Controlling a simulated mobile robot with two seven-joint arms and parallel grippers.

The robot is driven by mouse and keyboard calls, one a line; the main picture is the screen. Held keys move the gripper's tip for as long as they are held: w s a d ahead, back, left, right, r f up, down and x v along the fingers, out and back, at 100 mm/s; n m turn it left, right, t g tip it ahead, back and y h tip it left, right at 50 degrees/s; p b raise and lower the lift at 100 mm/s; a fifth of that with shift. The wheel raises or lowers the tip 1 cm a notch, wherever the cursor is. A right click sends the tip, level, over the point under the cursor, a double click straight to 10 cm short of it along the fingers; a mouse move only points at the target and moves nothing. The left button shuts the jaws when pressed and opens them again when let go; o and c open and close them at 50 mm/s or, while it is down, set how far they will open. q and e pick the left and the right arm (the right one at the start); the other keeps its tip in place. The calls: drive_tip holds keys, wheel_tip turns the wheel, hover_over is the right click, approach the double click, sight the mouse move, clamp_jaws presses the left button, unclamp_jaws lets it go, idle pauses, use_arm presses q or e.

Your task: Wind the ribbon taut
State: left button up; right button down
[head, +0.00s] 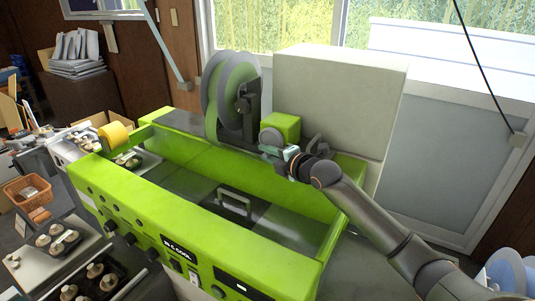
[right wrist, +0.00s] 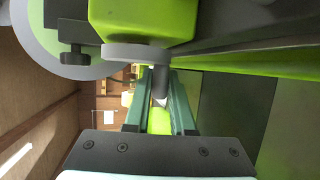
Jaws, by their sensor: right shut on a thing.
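A large reel (head: 230,97) with grey rims and pale green sides stands upright at the back of the green machine (head: 215,235). To its right a green box (head: 287,124) carries a round grey crank disc (head: 272,137). My right gripper (head: 287,153) is at this disc. In the right wrist view the disc (right wrist: 135,53) shows edge-on, and a short grey crank handle (right wrist: 159,84) points from it between the fingers of my right gripper (right wrist: 159,100), which is shut on it. I cannot make out the ribbon itself clearly. My left gripper is not in view.
A tall pale cabinet (head: 335,105) stands close behind the crank. A yellow roll (head: 115,133) sits at the machine's left end. Trays of mushrooms (head: 75,238) lie at the lower left. The machine's trough holds a grey handle (head: 234,197).

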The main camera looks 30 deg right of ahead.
drive_tip(key=shift+f+t+b, duration=0.25)
drive_tip(key=shift+t+b, duration=0.05)
drive_tip(key=shift+b, duration=0.5)
drive_tip(key=shift+w+r+t+b, duration=0.1)
drive_tip(key=shift+t+b, duration=0.2)
drive_tip(key=shift+b, duration=0.15)
drive_tip(key=shift+r+y, duration=0.15)
drive_tip(key=shift+y, duration=0.15)
drive_tip(key=c, duration=1)
unclamp_jaws()
drive_tip(key=shift+c, duration=0.2)
drive_tip(key=b+v, duration=0.1)
drive_tip(key=v, duration=1)
drive_tip(key=shift+a+f+b, duration=0.1)
drive_tip(key=shift+f+b, duration=0.15)
drive_tip(key=shift+b, duration=0.1)
drive_tip(key=shift+s+r, duration=0.25)
drive_tip(key=shift+s, duration=0.5)
